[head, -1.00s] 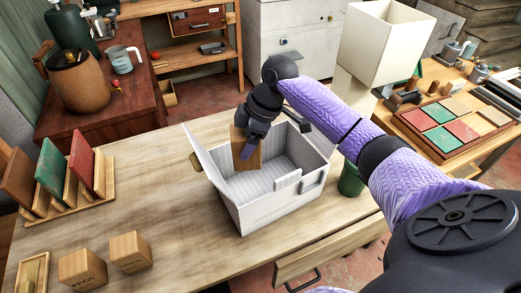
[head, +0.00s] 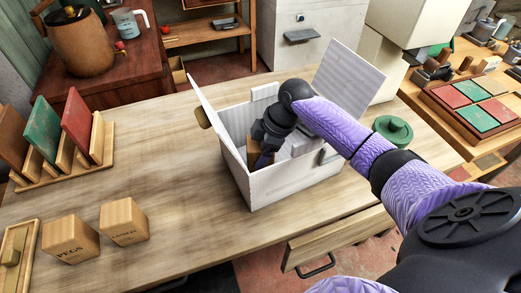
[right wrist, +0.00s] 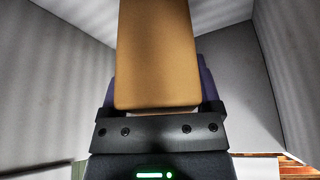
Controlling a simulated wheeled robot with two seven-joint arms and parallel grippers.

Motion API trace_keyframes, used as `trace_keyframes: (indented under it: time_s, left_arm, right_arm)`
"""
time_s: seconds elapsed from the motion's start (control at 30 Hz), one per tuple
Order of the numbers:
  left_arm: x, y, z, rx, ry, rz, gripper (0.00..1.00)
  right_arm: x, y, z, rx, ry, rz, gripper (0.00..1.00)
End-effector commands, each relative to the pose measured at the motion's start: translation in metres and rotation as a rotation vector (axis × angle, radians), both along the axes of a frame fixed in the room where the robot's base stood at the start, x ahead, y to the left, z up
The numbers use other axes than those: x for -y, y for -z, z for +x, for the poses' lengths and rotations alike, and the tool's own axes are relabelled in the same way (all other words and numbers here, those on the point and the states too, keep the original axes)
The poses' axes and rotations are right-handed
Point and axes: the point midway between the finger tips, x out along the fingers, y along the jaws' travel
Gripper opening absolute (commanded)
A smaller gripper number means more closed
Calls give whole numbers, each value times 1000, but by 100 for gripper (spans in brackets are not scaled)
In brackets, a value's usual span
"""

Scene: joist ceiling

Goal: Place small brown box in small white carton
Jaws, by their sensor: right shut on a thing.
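The small white carton (head: 290,184) stands open on the wooden table, with one flap raised at the left and one at the back right. My right gripper (head: 262,158) is down inside the carton, shut on the small brown box (head: 253,149). In the right wrist view the brown box (right wrist: 157,55) stands up between the fingers, with pale carton walls around it. The box's lower end is hidden in the head view, so I cannot tell whether it touches the carton floor. My left gripper is not in view.
Two wooden blocks (head: 124,222) with lettering stand at the front left of the table (head: 190,190). A rack of coloured panels (head: 76,125) is at the left. An open drawer (head: 335,238) juts from the front. A green lidded container (head: 393,131) is right of the carton.

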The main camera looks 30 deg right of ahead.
Motion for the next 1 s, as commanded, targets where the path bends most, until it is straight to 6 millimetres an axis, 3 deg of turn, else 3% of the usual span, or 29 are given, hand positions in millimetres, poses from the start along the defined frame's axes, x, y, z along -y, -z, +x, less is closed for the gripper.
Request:
trace_keyframes:
  time_s: [0.2,0.23,0.3,0.57,0.9,1.0]
  left_arm:
    - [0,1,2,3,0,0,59]
    - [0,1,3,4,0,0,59]
    - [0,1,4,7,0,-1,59]
    - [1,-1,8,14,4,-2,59]
    - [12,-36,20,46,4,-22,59]
    - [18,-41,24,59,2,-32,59]
  right_arm:
    - [0,4,0,0,0,0,0]
    - [0,3,0,0,0,0,87]
    - [0,3,0,0,0,0,100]
    - [0,-1,0,1,0,0,100]
    - [29,-86,-16,4,1,-2,100]
    - [35,-102,-20,2,2,0,100]
